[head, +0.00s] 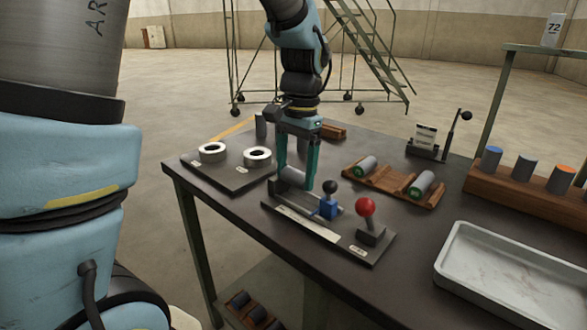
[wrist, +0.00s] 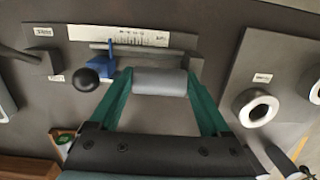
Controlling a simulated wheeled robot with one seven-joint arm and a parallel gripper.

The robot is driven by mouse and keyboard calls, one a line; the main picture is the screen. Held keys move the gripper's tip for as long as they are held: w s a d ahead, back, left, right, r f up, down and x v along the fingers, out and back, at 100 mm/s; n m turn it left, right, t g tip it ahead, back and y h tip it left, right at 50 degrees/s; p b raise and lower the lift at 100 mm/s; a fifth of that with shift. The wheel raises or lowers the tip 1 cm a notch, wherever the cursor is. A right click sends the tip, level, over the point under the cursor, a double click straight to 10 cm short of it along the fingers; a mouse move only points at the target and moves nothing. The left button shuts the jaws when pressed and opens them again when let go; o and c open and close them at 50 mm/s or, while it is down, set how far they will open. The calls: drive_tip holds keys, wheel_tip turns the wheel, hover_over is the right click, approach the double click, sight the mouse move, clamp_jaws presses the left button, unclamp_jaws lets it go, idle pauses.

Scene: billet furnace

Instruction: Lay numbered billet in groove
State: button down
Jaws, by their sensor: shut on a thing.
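My gripper (head: 297,183) has two teal fingers pointing down over the left end of a dark gauge plate. It is shut on a grey billet (wrist: 160,83), held lengthwise between the fingertips. The billet (head: 291,177) is partly hidden by the fingers in the head view; no number shows on it. I cannot tell whether it rests on the gauge. The gauge has a white scale (head: 308,224), a blue slider (head: 329,208) with a black knob and a red-knobbed lever (head: 366,208). A wooden grooved rack (head: 391,186) to the right holds two grey billets with green ends (head: 366,166).
Two white rings (head: 257,158) sit on a dark plate at left. A card stand with a lever (head: 428,145) is at the back. A wooden block (head: 520,189) with colour-capped cylinders and a pale tray (head: 512,277) are at right. A sign reads 72 (head: 553,30).

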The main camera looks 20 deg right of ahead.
drive_tip(key=f, duration=0.2)
drive_tip(key=s+f, duration=0.1)
drive_tip(key=shift+a+f, duration=0.25)
drive_tip(key=shift+f, duration=0.1)
unclamp_jaws()
drive_tip(key=r, duration=0.3)
drive_tip(key=w+d+r, duration=0.1)
drive_tip(key=shift+w+r, duration=0.1)
drive_tip(key=shift+r, duration=0.25)
wheel_tip(320, 180, up, 10)
drive_tip(key=shift+d, duration=0.2)
drive_tip(key=shift+f, duration=0.1)
drive_tip(key=shift+a, duration=0.1)
drive_tip(key=a+f+n+t+p, duration=0.1)
drive_tip(key=a+f+n, duration=0.4)
drive_tip(key=a, duration=0.8)
drive_tip(key=w+a+f+n+h+p, duration=0.1)
drive_tip(key=a+f+n+p, duration=0.3)
drive_tip(key=a, duration=0.9)
drive_tip(key=shift+f+n+t+p, duration=0.4)
drive_tip(key=shift+f+n, duration=0.35)
drive_tip(key=shift+n, duration=0.25)
